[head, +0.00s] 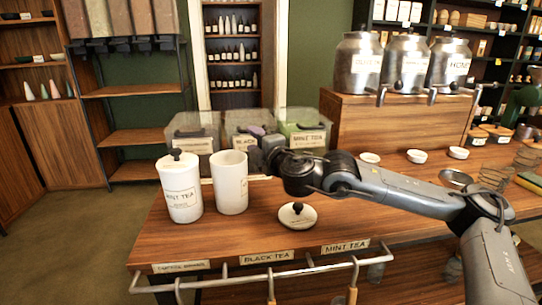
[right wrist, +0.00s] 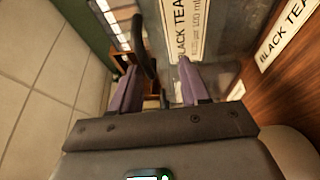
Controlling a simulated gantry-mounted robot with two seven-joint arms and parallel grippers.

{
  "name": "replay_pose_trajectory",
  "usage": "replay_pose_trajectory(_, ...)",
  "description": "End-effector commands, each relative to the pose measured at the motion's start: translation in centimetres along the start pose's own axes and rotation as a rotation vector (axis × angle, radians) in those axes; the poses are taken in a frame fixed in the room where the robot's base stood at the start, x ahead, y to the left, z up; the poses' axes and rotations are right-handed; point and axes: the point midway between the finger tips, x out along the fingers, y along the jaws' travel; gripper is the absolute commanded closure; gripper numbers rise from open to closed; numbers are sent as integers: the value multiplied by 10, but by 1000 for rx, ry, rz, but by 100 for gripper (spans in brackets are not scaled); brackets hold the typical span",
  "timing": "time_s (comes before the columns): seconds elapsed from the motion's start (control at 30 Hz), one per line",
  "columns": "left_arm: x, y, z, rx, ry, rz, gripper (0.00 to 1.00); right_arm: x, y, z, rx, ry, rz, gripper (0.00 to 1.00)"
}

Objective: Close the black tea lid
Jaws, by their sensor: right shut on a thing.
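The black tea bin (head: 240,143) stands in the middle of three clear bins at the back of the counter. Its clear lid (head: 238,115) appears raised, partly hidden by my gripper. My right gripper (head: 258,130) is at the bin's upper front with its purple fingers. In the right wrist view the fingers (right wrist: 158,80) are apart around a dark handle (right wrist: 143,35), seemingly the lid's; their contact is hard to see. The black tea label (right wrist: 187,30) shows just beyond. My left gripper is not in view.
A lidded mint tea canister (head: 182,190) and an open white canister (head: 232,184) stand at the counter's left. A loose white lid (head: 298,215) lies in front of my arm. The mint tea bin (head: 305,137) is close on the right.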

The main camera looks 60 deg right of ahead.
Motion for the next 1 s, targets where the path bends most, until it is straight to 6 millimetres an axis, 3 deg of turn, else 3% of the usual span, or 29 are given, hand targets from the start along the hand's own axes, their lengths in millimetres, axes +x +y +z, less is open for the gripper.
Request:
replay_pose_trajectory(0.07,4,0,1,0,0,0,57,-7,-6,-1,-13,1,-8,62)
replay_pose_trajectory(0.3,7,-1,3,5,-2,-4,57,-41,0,0,-6,-1,1,62)
replay_pose_trajectory(0.6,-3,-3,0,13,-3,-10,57,-81,2,-1,-1,1,1,62)
replay_pose_trajectory(1.0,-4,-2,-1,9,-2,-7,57,-92,0,-1,2,0,0,62)
